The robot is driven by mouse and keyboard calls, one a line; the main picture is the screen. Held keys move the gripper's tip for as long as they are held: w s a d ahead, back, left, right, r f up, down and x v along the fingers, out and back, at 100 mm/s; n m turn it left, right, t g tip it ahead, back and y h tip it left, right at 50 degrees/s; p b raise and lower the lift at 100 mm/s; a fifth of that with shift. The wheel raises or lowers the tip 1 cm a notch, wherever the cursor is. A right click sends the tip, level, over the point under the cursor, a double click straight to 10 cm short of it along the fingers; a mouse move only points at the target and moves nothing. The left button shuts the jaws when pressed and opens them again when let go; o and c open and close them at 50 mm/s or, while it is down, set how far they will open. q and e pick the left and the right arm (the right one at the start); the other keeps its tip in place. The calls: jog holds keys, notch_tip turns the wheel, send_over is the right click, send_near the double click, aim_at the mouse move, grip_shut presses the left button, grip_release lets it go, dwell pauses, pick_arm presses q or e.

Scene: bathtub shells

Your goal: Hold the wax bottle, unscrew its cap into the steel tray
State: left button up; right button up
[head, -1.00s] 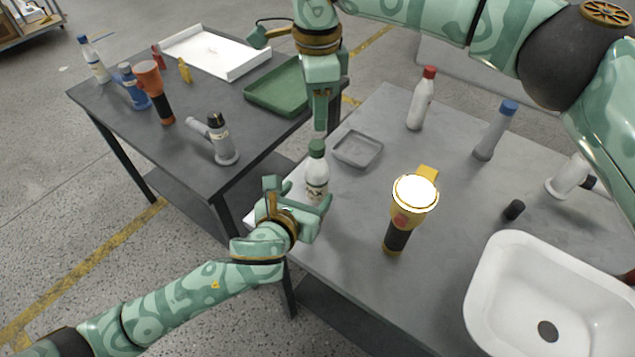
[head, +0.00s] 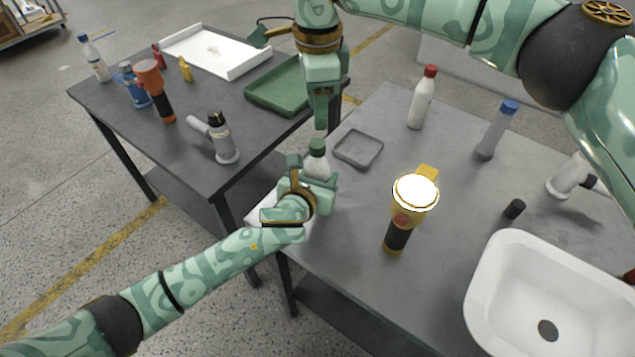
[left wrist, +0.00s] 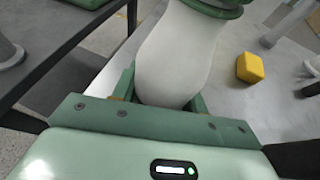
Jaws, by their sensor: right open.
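The wax bottle (head: 316,166), white with a dark green cap (head: 317,146), stands upright near the left edge of the right-hand table. My left gripper (head: 313,180) is around its body and hides the lower part. In the left wrist view the bottle's white body (left wrist: 175,60) is between the two fingers; I cannot tell whether they press on it. My right gripper (head: 318,124) is open and points down just above the cap, apart from it. The steel tray (head: 341,155), small, grey and empty, lies right of the bottle.
A yellow flashlight (head: 397,235) stands right of the bottle. A red-capped bottle (head: 420,105), a blue-capped bottle (head: 492,138), a black cap (head: 514,209) and a white basin (head: 480,270) are farther right. The left table (head: 190,150) holds a green tray (head: 262,98) and several bottles.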

aim_at(317, 143)
pick_arm(q)
grip_shut()
pick_arm(e)
jog(key=m, duration=2)
jog(key=shift+m, duration=0.4)
jog(key=m, duration=1.5)
jog(key=shift+m, duration=0.3)
jog(key=m, duration=0.4)
jog(key=shift+m, duration=0.4)
jog(key=m, duration=0.3)
jog(key=shift+f+m, duration=0.1)
jog(key=shift+m, duration=0.2)
notch_tip(317, 143, down, 8)
jog(key=shift+r, duration=0.1)
